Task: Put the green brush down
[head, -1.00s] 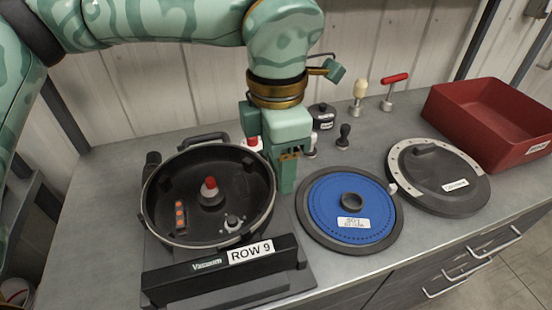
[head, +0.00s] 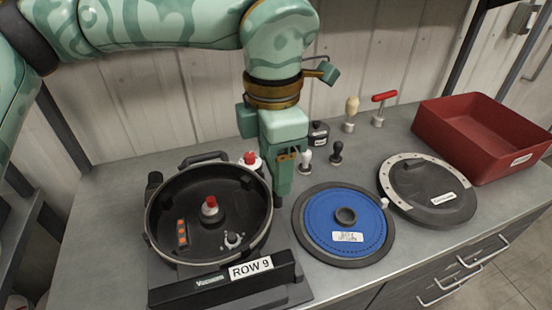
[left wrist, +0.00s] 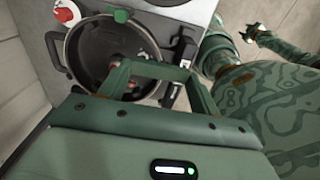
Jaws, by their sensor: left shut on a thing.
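My left gripper (head: 281,190) points down just right of the open seed meter's rim, close above the grey bench, and is shut.
The black seed meter (head: 153,222) stands left of the gripper. A blue disc (head: 318,226) and a grey lid (head: 424,179) lie to the right. Small knobbed tools, one with a white knob (head: 305,158), stand behind. A red bin (head: 462,142) is at the back right.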

